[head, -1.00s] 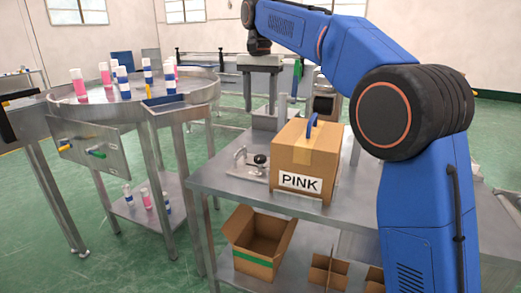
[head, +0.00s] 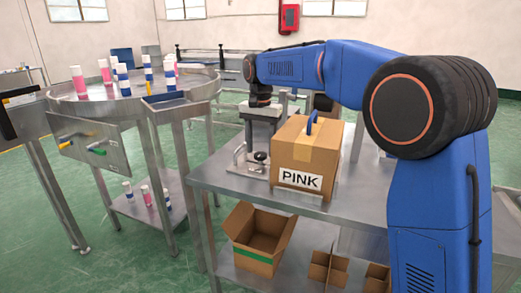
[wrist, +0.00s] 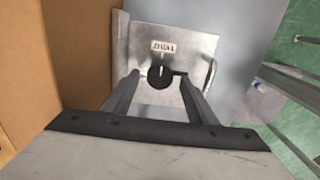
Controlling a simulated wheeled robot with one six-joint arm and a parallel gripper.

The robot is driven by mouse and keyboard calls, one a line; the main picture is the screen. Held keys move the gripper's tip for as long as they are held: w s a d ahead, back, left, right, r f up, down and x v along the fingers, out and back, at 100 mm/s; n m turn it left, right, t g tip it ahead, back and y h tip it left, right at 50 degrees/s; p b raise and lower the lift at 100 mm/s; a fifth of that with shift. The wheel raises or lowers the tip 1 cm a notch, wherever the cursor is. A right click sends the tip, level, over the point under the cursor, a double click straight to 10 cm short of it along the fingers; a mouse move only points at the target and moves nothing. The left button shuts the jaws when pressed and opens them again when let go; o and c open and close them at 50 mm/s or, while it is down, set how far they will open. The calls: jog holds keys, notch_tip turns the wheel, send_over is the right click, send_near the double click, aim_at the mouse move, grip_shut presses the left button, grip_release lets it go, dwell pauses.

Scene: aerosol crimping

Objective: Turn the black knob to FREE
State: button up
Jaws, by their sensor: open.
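The black knob (wrist: 160,77) sits on a bright metal plate (wrist: 135,40), below a small label (wrist: 176,47) whose text I cannot read surely. A short dark bar shows just right of the knob. In the head view the knob (head: 261,156) is at the left end of the table, beside the PINK box. My gripper (wrist: 158,82) is open, with one finger on each side of the knob in the wrist view. I cannot tell whether the fingers touch it. In the head view my gripper (head: 260,143) points down over the plate.
The cardboard PINK box (head: 305,150) stands right beside the plate, and its brown side (wrist: 50,60) fills the wrist view's left. A metal loop handle (wrist: 210,75) rises at the plate's right edge. A round table (head: 110,105) with several bottles stands left.

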jog(key=shift+f, duration=0.55)
jog(key=c, duration=1.1)
jog(key=shift+o, duration=0.2)
